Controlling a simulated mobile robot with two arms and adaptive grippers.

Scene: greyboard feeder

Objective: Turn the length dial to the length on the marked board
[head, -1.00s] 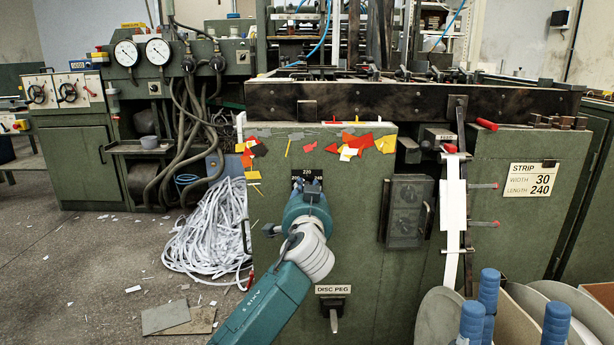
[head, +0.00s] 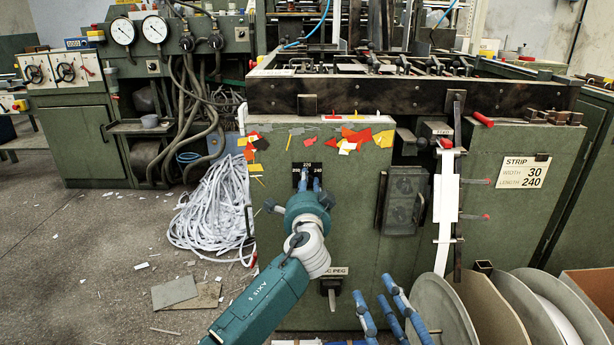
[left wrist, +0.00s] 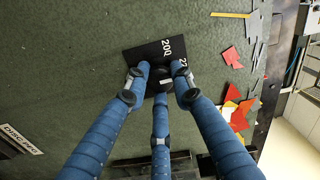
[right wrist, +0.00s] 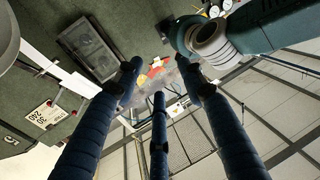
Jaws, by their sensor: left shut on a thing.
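The length dial is a dark knob (left wrist: 160,78) on a black scale plate (left wrist: 139,56) on the green machine front. In the head view the plate (head: 299,167) carries the marks 200, 220 and 240. My left gripper (head: 310,180) is closed around the knob, its blue fingers (left wrist: 157,92) on both sides. The fingers hide much of the knob, so I cannot tell its setting. The marked board (head: 525,171) reads STRIP, WIDTH 30, LENGTH 240; it also shows in the right wrist view (right wrist: 41,115). My right gripper (head: 374,290) is open and empty in front of the machine.
Large grey discs (head: 447,305) stand at the lower right, close to my right gripper. A dark vented box (head: 404,200) and a white strip (head: 446,200) are right of the dial. White strips (head: 212,210) lie heaped on the floor.

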